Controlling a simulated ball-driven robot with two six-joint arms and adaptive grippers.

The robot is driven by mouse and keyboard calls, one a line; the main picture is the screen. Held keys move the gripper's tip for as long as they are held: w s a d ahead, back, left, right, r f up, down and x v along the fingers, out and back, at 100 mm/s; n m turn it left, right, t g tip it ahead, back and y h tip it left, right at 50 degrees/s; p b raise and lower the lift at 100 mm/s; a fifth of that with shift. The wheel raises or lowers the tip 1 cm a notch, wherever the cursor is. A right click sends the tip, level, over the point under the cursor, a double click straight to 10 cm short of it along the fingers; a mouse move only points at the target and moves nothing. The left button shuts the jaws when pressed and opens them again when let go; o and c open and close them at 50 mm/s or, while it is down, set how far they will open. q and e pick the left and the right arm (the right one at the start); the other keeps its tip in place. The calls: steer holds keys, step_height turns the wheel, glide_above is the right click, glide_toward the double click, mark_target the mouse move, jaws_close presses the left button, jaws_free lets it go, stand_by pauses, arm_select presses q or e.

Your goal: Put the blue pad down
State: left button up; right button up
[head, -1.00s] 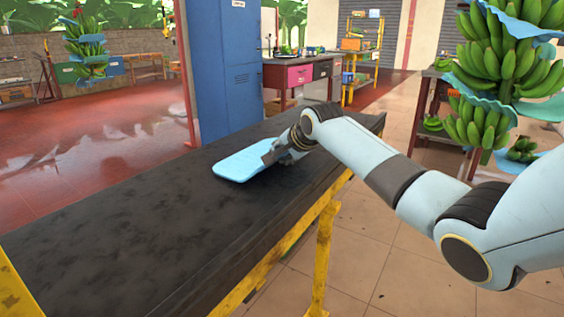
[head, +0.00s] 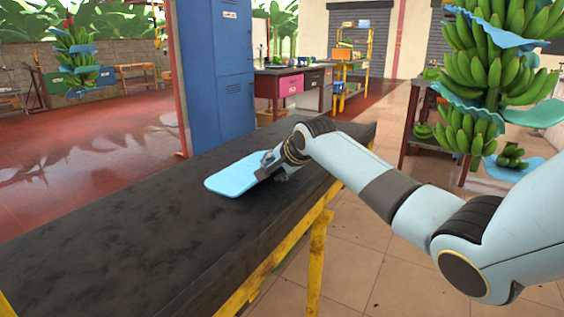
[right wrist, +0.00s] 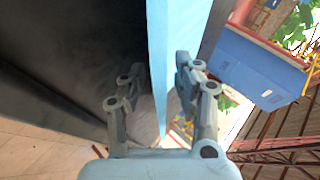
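The blue pad (head: 232,177) lies flat on the dark tabletop (head: 130,220), near its far half. My right gripper (head: 268,167) is at the pad's right end, with one finger above the pad and the other low by the tabletop. In the right wrist view the pad (right wrist: 158,50) is seen nearly edge-on between the two fingers of the right gripper (right wrist: 160,82). The fingers are spread, with a gap showing beside the pad. My left gripper is in neither view.
The tabletop is bare in front of the pad and to its left. A blue locker (head: 218,75) stands behind the table. Green banana bunches (head: 490,75) hang at the right, over a tiled floor.

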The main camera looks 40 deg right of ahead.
steer(key=p+v, duration=0.3)
steer(key=v, duration=0.8)
steer(key=shift+r, duration=0.2)
